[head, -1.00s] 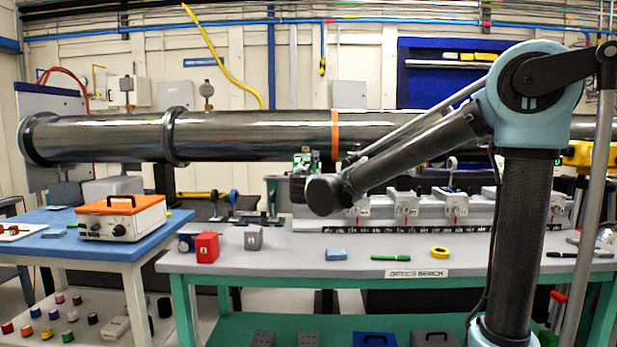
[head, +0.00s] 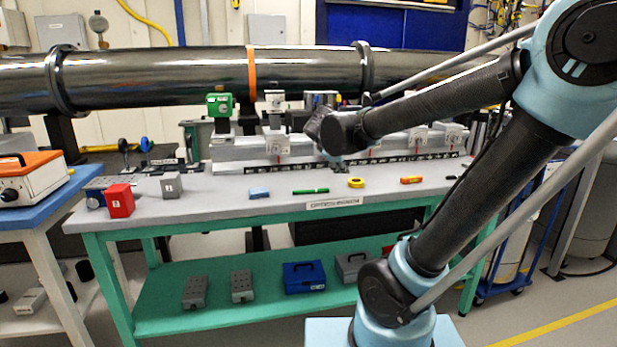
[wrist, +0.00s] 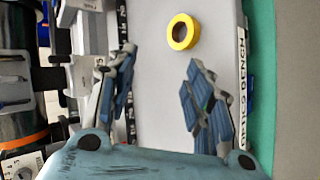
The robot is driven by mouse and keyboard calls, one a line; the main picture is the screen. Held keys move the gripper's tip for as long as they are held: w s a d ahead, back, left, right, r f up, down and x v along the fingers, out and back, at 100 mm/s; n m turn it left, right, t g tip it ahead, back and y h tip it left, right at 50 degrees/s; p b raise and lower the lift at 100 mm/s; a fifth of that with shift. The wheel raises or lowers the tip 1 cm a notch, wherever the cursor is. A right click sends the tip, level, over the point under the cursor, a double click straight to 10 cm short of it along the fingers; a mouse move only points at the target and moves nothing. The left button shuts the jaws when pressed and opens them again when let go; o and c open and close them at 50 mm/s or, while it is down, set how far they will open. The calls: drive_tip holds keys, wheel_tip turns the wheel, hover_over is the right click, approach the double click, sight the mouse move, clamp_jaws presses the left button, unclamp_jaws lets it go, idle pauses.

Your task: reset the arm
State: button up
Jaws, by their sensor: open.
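My arm reaches over the optics bench (head: 225,200) in the head view, bent at the elbow. Its wrist end is in front of the white rail, and my gripper is hidden there behind or beyond the wrist. In the wrist view my gripper (wrist: 157,95) shows with its two blue-padded fingers spread apart. Nothing is between them. A yellow tape ring (wrist: 182,31) lies on the grey bench top beyond the fingertips, apart from them. The tape ring also shows in the head view (head: 356,182), below and right of my wrist.
On the bench are a red block (head: 120,200), a grey block (head: 171,185), a blue block (head: 259,193), a green marker (head: 310,191) and an orange item (head: 411,180). The rail (head: 230,168) and the dark pipe (head: 180,78) run behind. A blue case (head: 304,277) stands on the lower shelf.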

drive_tip(key=s+d+f+m+g+y, duration=0.2)
drive_tip(key=s+f+m, duration=0.5)
drive_tip(key=s, duration=0.6)
drive_tip(key=s+d+f+m+g+y, duration=0.2)
drive_tip(key=s+d+f+m+g, duration=0.3)
drive_tip(key=s+f, duration=0.6)
drive_tip(key=shift+s+d+f+m+g, duration=0.3)
drive_tip(key=shift+s+d+m, duration=0.2)
drive_tip(key=shift+s+m, duration=0.55)
drive_tip(key=shift+w, duration=0.25)
drive_tip(key=shift+w+f, duration=0.15)
drive_tip(key=shift+w, duration=0.25)
